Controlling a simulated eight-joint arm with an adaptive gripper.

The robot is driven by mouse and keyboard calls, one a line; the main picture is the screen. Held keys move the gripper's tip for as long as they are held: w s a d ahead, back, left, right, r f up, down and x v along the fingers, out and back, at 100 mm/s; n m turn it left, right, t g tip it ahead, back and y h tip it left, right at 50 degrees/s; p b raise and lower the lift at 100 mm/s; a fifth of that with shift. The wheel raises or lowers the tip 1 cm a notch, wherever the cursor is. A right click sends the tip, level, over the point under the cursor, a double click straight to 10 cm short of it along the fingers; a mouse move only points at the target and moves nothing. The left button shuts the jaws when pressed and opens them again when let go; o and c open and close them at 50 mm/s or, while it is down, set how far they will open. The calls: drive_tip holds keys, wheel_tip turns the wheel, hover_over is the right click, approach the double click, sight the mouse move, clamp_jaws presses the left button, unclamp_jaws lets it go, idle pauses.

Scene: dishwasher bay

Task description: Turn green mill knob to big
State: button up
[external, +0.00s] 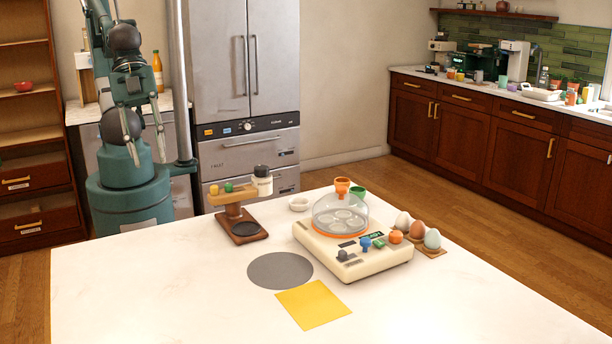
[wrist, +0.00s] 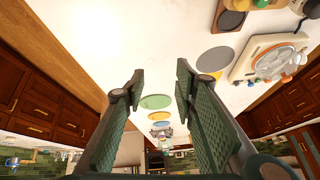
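A wooden stand (external: 239,212) on the white table carries a small green knob (external: 228,187), a yellow knob (external: 213,189) and a white jar with a dark lid (external: 263,181); I take it for the mill. The green knob's setting is too small to read. A cream appliance (external: 372,262) with a clear dome also bears a green control (external: 378,243). The stand's dark-topped base shows at the top of the wrist view (wrist: 229,22). My gripper (external: 152,150) is open and empty, raised left of the stand and well apart from it. Its spread fingers also show in the wrist view (wrist: 159,86).
A grey disc (external: 280,271) and a yellow sheet (external: 313,304) lie on the table (external: 150,290). Eggs (external: 417,229) and orange (external: 342,187) and green cups (external: 357,193) stand around the appliance. The table's left part is clear. A green disc (wrist: 155,101) shows in the wrist view.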

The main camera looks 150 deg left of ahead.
drive_tip(key=w+a+m+g+p, duration=0.1)
drive_tip(key=a+m+g+p, duration=0.2)
drive_tip(key=a+m+p, duration=0.5)
drive_tip(key=m+g+p, duration=0.3)
approach(229, 188)
drive_tip(key=shift+s+a+f+m, duration=0.1)
drive_tip(key=shift+s+a+m, duration=0.2)
drive_tip(key=shift+s+m, duration=0.1)
drive_tip(key=shift+f, duration=0.3)
drive_tip(key=shift+f, duration=3.65)
drive_tip(key=c, duration=0.9)
